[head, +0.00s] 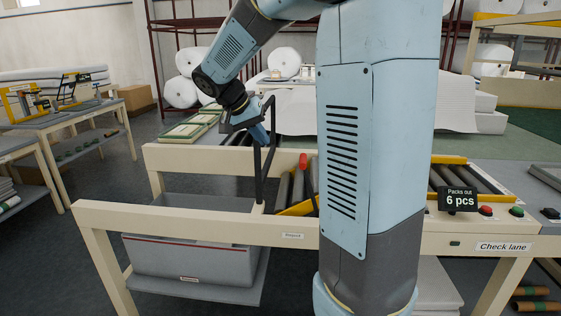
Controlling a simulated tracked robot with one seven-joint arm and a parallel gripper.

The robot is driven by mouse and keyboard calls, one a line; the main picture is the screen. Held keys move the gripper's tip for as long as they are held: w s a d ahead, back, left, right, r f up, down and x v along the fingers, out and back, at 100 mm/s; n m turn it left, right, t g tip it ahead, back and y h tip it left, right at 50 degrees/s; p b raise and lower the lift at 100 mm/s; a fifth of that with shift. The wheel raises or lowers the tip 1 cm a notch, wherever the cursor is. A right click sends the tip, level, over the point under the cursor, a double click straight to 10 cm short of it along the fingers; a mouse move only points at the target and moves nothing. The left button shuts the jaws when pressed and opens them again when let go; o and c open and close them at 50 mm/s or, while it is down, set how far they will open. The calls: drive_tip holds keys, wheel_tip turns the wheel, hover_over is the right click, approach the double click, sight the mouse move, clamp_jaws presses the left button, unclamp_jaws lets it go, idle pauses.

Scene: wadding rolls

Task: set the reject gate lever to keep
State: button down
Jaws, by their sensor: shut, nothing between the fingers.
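The reject gate lever shows in the head view as a red knob (303,160) on a short stem, among the rollers of the check lane. A yellow gate bar (297,208) lies slantwise below it, partly hidden behind my arm. Any keep marking is not readable. My gripper (259,202) points down to the left of the lever, its thin black fingers shut and empty. In the picture the fingertips are apart from the knob and lower than it; whether they touch the frame behind cannot be told.
A cream rail with a reject label (292,236) runs along the front. A grey bin (190,255) stands under the lane's left end. The check lane panel (502,222) with buttons and a "6 pcs" display (458,200) is at right. My arm hides the lane's middle.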

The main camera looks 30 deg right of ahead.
drive_tip(key=shift+w+f+h, duration=0.2)
drive_tip(key=shift+w+h, duration=0.1)
drive_tip(key=shift+w, duration=0.55)
drive_tip(key=shift+f, duration=0.1)
drive_tip(key=s+d+f, duration=0.1)
drive_tip(key=d+f, duration=0.7)
drive_tip(key=d, duration=0.1)
drive_tip(key=shift+s+d, duration=0.15)
drive_tip(key=shift+s, duration=0.25)
